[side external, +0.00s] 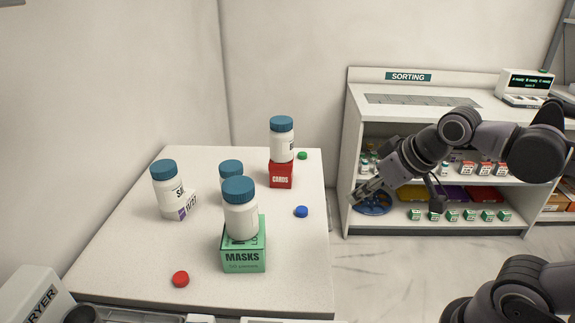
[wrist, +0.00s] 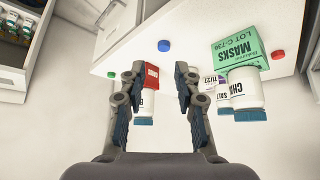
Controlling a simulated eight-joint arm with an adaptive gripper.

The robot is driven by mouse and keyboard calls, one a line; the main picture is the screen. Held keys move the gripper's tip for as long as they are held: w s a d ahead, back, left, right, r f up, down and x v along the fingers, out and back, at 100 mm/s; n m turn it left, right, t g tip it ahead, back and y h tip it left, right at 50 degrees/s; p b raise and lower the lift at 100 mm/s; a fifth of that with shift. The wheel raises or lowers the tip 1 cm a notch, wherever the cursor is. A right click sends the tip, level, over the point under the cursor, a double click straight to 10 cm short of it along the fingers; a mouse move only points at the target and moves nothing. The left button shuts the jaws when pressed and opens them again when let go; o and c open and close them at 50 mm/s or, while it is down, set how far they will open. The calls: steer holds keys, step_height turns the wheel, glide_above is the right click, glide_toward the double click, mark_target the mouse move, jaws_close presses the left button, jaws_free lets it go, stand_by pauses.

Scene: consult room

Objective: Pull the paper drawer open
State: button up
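No drawer marked as paper can be made out in either view. In the wrist view, a white panel with grey slots (wrist: 108,14) shows below the edge of the white table (wrist: 200,28); I cannot tell whether it is a drawer front. My gripper (side external: 366,190) is in the air to the right of the table in the side view, in front of the sorting shelf. In the wrist view my gripper (wrist: 158,78) has its two fingers spread apart with nothing between them; the red box shows beyond them.
On the table (side external: 120,262) stand several white bottles with blue caps, a green MASKS box (side external: 243,258), a red CARDS box (side external: 281,176), and red, blue and green discs. The sorting shelf (side external: 365,80) holds small boxes and bottles. Floor between table and shelf is clear.

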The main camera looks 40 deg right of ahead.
step_height(320, 180, up, 6)
steer(key=w+d+r+m+g, duration=0.2)
steer(key=w+d+r+m, duration=0.3)
steer(key=w, duration=0.4)
steer(key=m+g+y, duration=0.2)
steer(key=m+g, duration=0.2)
glide_above(330, 212)
steer(key=s+d, duration=0.2)
steer(key=s+d+f+x, duration=0.1)
steer(key=d+x, duration=0.1)
steer(key=x, duration=1.2)
steer(key=s+d+x, duration=0.2)
steer(key=d+x, duration=0.1)
steer(key=x, duration=2.3)
steer(key=shift+w+d+f, duration=0.15)
steer(key=shift+w+f, duration=0.1)
steer(key=shift+f, duration=0.05)
jaws_close()
